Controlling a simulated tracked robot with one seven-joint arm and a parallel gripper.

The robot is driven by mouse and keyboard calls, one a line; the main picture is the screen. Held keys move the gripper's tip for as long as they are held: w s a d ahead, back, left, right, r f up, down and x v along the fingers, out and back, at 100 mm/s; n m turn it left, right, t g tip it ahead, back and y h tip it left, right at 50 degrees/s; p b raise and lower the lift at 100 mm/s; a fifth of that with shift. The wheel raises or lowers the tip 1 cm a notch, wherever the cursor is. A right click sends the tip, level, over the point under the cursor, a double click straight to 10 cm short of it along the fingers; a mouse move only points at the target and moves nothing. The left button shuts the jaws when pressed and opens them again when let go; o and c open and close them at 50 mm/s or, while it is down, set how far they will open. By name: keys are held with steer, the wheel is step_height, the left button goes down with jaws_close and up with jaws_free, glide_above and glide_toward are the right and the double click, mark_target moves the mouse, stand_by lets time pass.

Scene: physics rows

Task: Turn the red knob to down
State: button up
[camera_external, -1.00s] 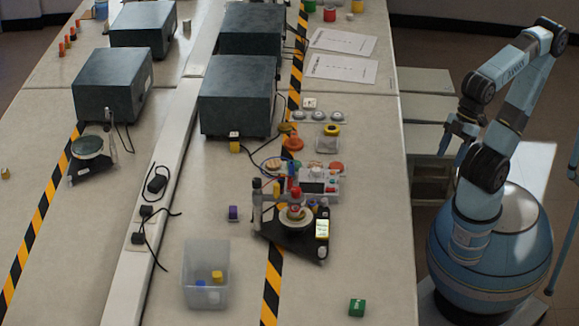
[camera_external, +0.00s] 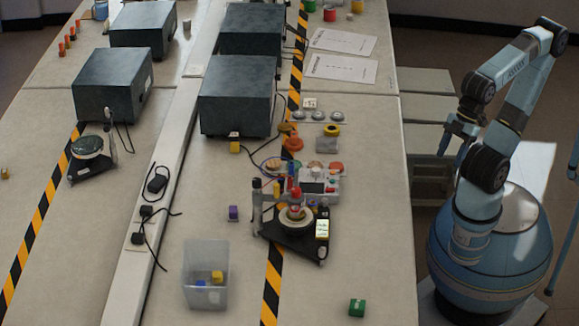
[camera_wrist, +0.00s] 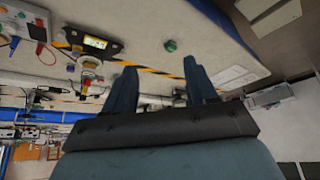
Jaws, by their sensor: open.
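A small red knob-like part (camera_external: 296,192) shows among the instruments at the right side of the bench, close to a white box with controls (camera_external: 318,184). Which way it points is too small to tell. In the wrist view a white box with a red part (camera_wrist: 40,32) shows at the upper left, and I cannot tell whether that part is the knob. My gripper (camera_external: 453,147) hangs off the bench's right edge, well apart from the instruments. In the wrist view my gripper's two fingers (camera_wrist: 160,68) are spread, with nothing between them.
A black stand with a round top (camera_external: 292,235) is just in front of the white box. A clear bin (camera_external: 205,285) holds small blocks. A green block (camera_external: 356,307) lies near the front right. Large dark boxes (camera_external: 237,97) stand farther back.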

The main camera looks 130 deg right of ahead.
steer(key=w+d+r+n+g+h, duration=0.15)
steer(key=w+d+r+n, duration=0.25)
steer(key=w, duration=0.4)
steer(key=n+g+y, duration=0.2)
steer(key=n+g, duration=0.2)
steer(key=n, duration=0.7)
glide_above(296, 189)
step_height(296, 189, down, 7)
steer(key=shift+h, duration=0.25)
step_height(296, 189, down, 14)
steer(key=shift+r, duration=0.25)
steer(key=shift+c, duration=0.3)
steer(key=c, duration=1)
